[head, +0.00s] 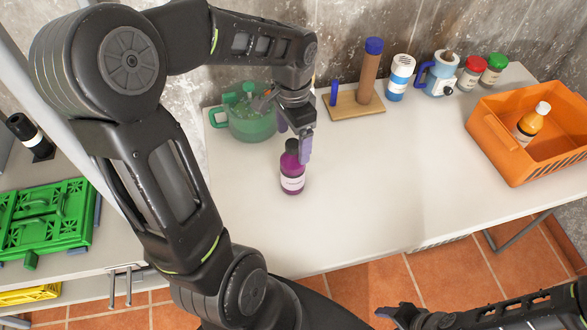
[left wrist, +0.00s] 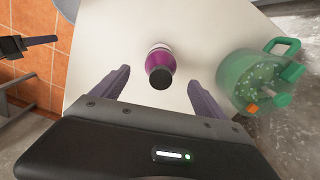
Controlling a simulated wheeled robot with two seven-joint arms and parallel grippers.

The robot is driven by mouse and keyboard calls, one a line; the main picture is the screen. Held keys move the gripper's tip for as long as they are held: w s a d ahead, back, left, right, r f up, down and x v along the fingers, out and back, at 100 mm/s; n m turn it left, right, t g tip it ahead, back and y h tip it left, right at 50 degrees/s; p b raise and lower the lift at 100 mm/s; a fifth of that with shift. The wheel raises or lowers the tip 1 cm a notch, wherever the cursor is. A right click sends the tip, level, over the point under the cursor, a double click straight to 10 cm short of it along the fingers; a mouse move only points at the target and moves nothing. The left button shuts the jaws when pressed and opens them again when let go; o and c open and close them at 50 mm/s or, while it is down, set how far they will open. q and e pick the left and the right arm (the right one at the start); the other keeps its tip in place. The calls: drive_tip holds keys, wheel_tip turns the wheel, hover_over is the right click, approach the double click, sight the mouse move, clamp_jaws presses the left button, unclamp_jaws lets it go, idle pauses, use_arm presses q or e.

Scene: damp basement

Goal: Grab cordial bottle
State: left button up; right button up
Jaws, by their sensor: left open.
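The cordial bottle (head: 292,172) is purple with a pale label and a dark cap. It stands upright on the white table (head: 370,190), left of the middle. In the left wrist view the bottle (left wrist: 159,64) shows with its dark cap towards the camera, centred ahead of the two fingers. My left gripper (head: 295,142) is open and empty, close to the bottle's cap in the head view; its fingers (left wrist: 156,95) stand apart with the bottle between their lines. I cannot tell whether a finger touches it. My right gripper (head: 400,316) shows at the bottom edge, its jaws unclear.
A green transparent jug (head: 250,125) stands close left of the bottle. Behind are a wooden board (head: 345,107) with a brown cylinder, a blue-white container (head: 400,80), a blue-handled cup (head: 438,75) and jars. An orange crate (head: 490,130) with an orange bottle is right. Mid-table is clear.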

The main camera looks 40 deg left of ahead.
sight(293, 156)
use_arm(q)
drive_tip(key=shift+f, duration=0.75)
drive_tip(key=shift+f+p, duration=0.7)
drive_tip(key=shift+f, duration=1.95)
clamp_jaws()
drive_tip(key=shift+r, duration=0.1)
